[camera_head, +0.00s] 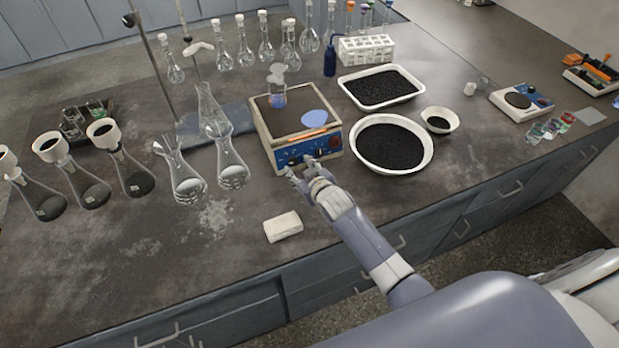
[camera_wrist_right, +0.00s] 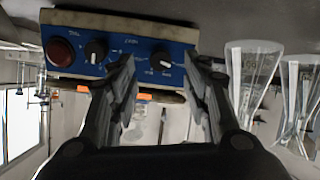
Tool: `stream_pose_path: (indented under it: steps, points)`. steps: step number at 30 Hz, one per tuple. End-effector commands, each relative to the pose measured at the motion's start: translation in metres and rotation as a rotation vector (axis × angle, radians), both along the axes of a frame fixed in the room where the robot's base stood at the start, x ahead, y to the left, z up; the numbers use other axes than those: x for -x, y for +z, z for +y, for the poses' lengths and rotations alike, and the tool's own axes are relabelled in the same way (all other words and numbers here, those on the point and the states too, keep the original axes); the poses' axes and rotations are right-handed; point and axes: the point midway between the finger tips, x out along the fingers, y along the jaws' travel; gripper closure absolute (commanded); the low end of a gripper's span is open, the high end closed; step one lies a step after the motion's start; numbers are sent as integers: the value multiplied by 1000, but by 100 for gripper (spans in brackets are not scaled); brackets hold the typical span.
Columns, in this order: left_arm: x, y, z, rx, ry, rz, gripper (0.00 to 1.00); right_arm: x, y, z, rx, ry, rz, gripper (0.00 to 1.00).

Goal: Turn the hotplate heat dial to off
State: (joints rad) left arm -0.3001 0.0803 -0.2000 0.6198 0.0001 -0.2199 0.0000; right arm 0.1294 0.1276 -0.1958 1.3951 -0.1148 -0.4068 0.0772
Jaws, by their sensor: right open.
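The hotplate (camera_head: 268,141) has a blue front panel facing me. In the right wrist view the panel (camera_wrist_right: 128,47) carries two black dials with white pointer marks and a red round button. I cannot read which dial is the heat dial. My right gripper (camera_head: 299,172) is just in front of the panel. In the wrist view the right gripper (camera_wrist_right: 163,72) is open, and one dial (camera_wrist_right: 161,54) appears between its fingertips. The other dial (camera_wrist_right: 96,51) is left of the fingers, beside the red button. Contact is not clear. My left gripper is not in view.
A small beaker (camera_head: 277,97) and a blue disc (camera_head: 314,117) are on the hotplate top. Glass flasks (camera_head: 231,172) stand close on its left, a black-filled bowl (camera_head: 426,158) on its right. A white block (camera_head: 283,226) lies in front, with bare bench around it.

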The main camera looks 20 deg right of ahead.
Motion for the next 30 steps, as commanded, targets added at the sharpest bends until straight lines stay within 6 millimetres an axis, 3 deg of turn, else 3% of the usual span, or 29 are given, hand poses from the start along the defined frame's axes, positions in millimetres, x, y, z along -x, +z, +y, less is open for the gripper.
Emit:
stream_pose_path:
  steps: [13, 30]
  points:
    - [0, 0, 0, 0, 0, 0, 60, 53, 26, -3, 1, 0, 1, 56]
    - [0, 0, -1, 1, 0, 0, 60, 59, 30, -3, 1, 0, 0, 56]
